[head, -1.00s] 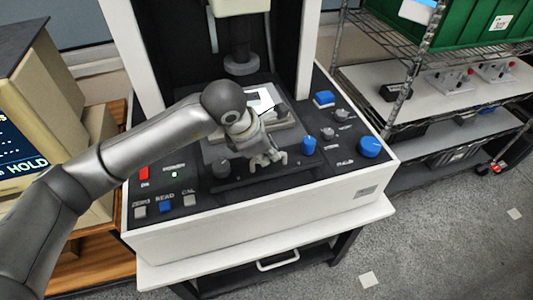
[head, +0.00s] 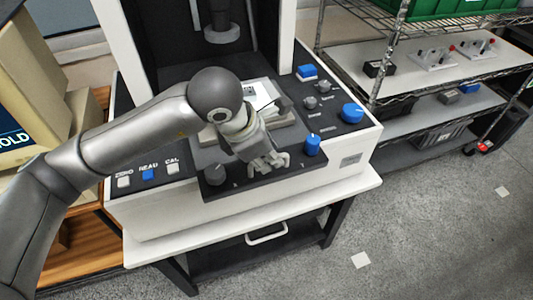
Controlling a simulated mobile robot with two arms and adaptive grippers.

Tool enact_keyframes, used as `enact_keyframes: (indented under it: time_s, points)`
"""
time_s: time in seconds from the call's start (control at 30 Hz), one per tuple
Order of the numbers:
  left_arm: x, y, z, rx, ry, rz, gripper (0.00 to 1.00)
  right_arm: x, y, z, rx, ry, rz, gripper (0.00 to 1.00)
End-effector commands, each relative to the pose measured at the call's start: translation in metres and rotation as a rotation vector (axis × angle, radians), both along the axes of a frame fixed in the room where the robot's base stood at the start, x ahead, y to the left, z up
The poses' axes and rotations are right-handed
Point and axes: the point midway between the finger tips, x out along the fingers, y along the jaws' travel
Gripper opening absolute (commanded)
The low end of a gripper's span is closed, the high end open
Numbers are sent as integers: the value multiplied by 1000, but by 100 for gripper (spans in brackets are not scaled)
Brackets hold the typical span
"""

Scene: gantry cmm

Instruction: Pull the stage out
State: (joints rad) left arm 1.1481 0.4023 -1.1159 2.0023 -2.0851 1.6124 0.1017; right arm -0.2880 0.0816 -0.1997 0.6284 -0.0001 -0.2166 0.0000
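The stage (head: 240,184) is a dark plate on the white measuring machine. It carries a pale stepped block with a white label (head: 264,96), a black knob (head: 214,174) at its left and a blue knob (head: 312,145) at its right. Its front edge reaches out over the machine's white front panel. My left gripper (head: 269,163) is over the middle of the stage's front part, between the two knobs, fingers pointing down. Whether the fingers close on anything is too small to tell. My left wrist hides part of the stage. My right gripper is out of view.
The machine's column and probe (head: 222,32) rise behind the stage. Buttons (head: 148,174) lie left, and a large blue knob (head: 352,112) right. The machine stands on a white table (head: 350,188) with a drawer handle. A wire shelf stands right; floor in front is clear.

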Motion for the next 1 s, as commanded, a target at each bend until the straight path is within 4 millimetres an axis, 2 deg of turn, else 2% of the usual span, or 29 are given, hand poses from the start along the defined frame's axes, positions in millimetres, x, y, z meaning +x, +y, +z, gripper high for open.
enact_keyframes:
  time_s: [0.3, 0.43, 0.57, 0.8, 1.0]
  points:
    - [0, 0, 0, 0, 1, -1, 33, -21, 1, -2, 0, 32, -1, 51]
    - [-2, 2, 8, -1, -2, 0, 33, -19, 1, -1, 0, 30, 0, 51]
    - [-7, 9, 27, 0, -5, -2, 33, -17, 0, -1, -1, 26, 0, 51]
    - [-22, 25, 74, -2, -5, 0, 33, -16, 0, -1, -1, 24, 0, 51]
    - [-31, 34, 101, -1, -2, 1, 33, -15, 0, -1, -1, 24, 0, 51]
